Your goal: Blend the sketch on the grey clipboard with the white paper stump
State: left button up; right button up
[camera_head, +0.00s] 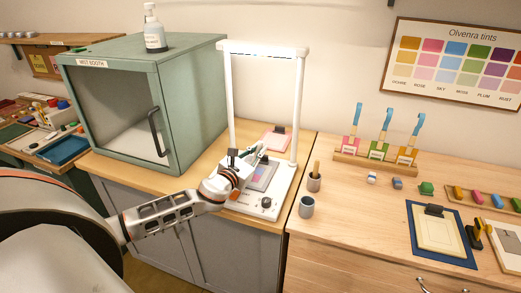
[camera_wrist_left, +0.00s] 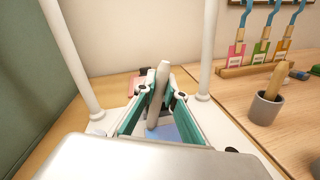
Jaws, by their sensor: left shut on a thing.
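My left gripper (camera_head: 256,157) is over the white base of a stand, between its two white posts. In the left wrist view its teal-lined fingers (camera_wrist_left: 160,97) are shut on the white paper stump (camera_wrist_left: 161,78). The stump is pale, slightly tilted, and its upper end sticks up above the fingertips. A grey clipboard (camera_head: 264,177) lies on the white base just below and beside the gripper. A bluish patch (camera_wrist_left: 168,132) of it shows under the fingers in the wrist view. The gripper hides part of the clipboard, and I cannot tell whether the stump touches it. My right gripper is not in view.
The white posts (camera_head: 230,100) and crossbar frame the gripper closely. A pink clipboard (camera_head: 273,137) lies behind. The green mist booth (camera_head: 200,100) stands left.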

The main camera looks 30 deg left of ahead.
pick_arm(q)
jog(key=shift+s+d, duration=0.15)
jog(key=shift+s, duration=0.45)
jog(key=shift+s+d, duration=0.15)
jog(key=shift+s, duration=0.4)
jog(key=shift+s+d, duration=0.2)
jog(key=shift+s, duration=0.7)
jog(key=shift+s+d, duration=0.25)
jog(key=shift+s, duration=0.65)
jog(key=shift+s+d, duration=0.2)
jog(key=shift+s, duration=0.7)
jog(key=shift+w, duration=0.1)
jog(key=shift+w+a, duration=0.2)
jog(key=shift+w, duration=0.45)
jog(key=shift+w+a, duration=0.15)
jog(key=shift+w, duration=0.5)
jog(key=shift+w, duration=0.1)
jog(key=shift+w+a, duration=0.2)
jog(key=shift+w, duration=0.65)
jog(key=shift+w+a, duration=0.25)
jog(key=shift+w, duration=0.65)
jog(key=shift+w+a, duration=0.2)
jog(key=shift+w, duration=0.65)
jog(key=shift+r, duration=0.15)
